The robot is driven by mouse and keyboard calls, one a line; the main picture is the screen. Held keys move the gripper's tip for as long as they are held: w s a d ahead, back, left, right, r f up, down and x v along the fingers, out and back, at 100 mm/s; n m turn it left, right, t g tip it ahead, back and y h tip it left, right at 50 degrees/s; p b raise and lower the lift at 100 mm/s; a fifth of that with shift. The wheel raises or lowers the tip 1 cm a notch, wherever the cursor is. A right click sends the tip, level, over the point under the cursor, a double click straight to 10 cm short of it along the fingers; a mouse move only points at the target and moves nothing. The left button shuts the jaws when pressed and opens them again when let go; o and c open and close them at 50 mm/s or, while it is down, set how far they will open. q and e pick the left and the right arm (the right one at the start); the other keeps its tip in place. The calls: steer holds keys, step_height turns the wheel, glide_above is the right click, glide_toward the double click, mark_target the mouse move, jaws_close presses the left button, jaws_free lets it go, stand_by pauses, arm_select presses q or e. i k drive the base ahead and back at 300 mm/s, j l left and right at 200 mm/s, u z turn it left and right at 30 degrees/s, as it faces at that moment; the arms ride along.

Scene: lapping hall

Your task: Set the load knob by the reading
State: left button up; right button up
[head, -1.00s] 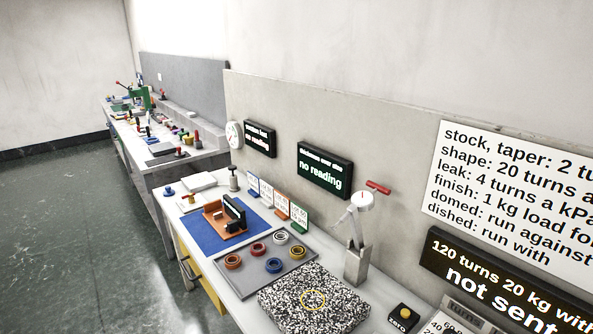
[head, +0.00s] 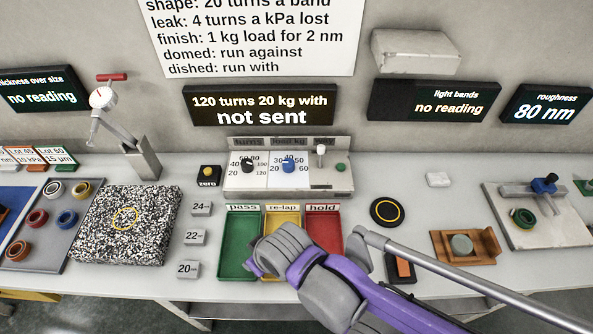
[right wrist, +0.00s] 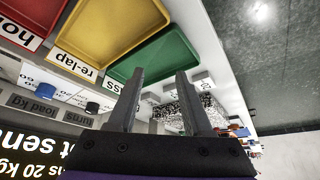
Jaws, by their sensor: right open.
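The knob also shows in the right wrist view (right wrist: 92,107). The black turns knob (head: 247,165) is left of it. The display (head: 262,105) reads "120 turns 20 kg with, not sent". The roughness display (head: 545,104) reads 80 nm. My right gripper (right wrist: 160,103) is open and empty; in the head view my arm hides its fingers, in front of the panel above the trays. My left gripper is out of view.
Green (head: 240,243), yellow (head: 283,220) and red (head: 323,228) trays lie in front of the panel, partly under my arm. A wall chart (head: 260,45) lists rules, including 1 kg for 2 nm.

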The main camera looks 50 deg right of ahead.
mark_target(288, 164)
steer(key=z, duration=1.6)
